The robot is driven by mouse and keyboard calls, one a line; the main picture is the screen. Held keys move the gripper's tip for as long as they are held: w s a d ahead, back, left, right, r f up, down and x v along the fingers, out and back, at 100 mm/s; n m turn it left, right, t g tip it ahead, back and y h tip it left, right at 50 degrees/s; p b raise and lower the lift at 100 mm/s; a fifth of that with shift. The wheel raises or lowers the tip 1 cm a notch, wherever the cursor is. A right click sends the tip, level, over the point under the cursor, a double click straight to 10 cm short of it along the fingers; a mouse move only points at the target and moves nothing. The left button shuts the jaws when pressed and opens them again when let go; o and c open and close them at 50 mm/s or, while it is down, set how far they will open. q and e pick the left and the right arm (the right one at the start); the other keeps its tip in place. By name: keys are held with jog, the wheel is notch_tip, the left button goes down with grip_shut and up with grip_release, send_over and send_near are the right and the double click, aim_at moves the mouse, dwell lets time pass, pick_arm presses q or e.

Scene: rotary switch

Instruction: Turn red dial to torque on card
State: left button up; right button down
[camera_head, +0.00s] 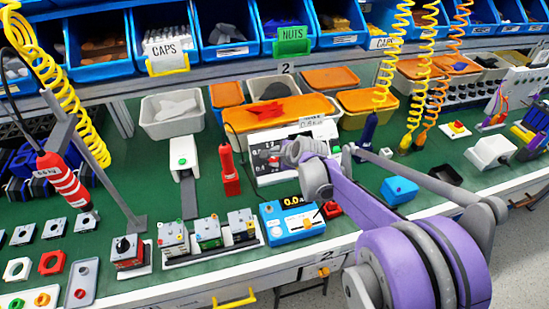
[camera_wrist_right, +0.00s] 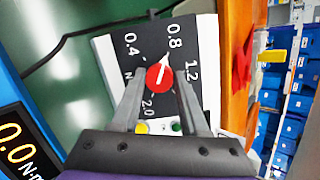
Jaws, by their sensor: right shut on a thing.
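The red dial (camera_wrist_right: 159,77) sits on a black scale plate with marks 0.4, 0.8, 1.2 and 2.0. Its white pointer is turned toward 0.8. My right gripper (camera_wrist_right: 160,87) is shut on the dial, with a finger on either side. In the head view the white dial box (camera_head: 262,145) stands on the green bench, and my right gripper (camera_head: 284,160) partly hides its front. A small white card (camera_head: 320,123) stands behind the box; its print is too small to read surely. My left gripper is out of view.
A blue torque meter (camera_head: 291,221) stands in front of the box. A blue block (camera_head: 399,190) lies right of my forearm.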

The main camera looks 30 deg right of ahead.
jog(key=shift+m, duration=0.3)
jog(key=shift+c, duration=2.1)
grip_release()
jog(key=p+v, duration=0.1)
jog(key=v, duration=0.9)
jog(key=shift+s+r, duration=0.3)
